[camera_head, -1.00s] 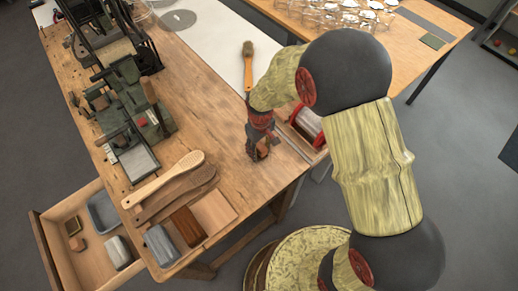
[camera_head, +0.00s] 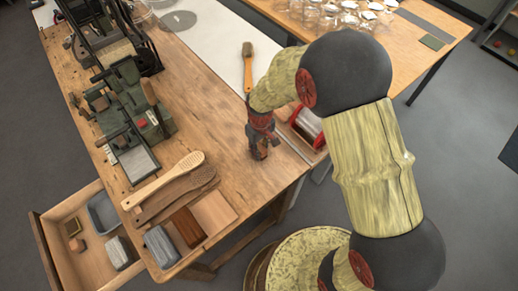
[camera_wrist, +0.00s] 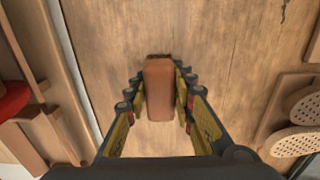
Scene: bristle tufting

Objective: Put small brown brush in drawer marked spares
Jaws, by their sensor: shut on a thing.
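The small brown brush (camera_wrist: 158,92) is a reddish-brown block with a thin dark edge at its far end, in the middle of the wrist view. My gripper (camera_wrist: 160,88) has its fingers on both sides of the brush and is shut on it. In the head view my gripper (camera_head: 259,152) is over the right part of the wooden workbench (camera_head: 215,115), and the brush is mostly hidden there. I cannot tell whether the brush touches the bench top. An open drawer (camera_head: 50,250) juts out at the lower left, holding a grey tray and small blocks. No spares marking is readable.
Several brush backs and blocks (camera_head: 175,185) lie along the bench's front edge. A green machine (camera_head: 125,110) stands at the left. A red-ended roller (camera_head: 308,127) is just right of my gripper. A long-handled brush (camera_head: 247,65) lies behind. The bench's middle is clear.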

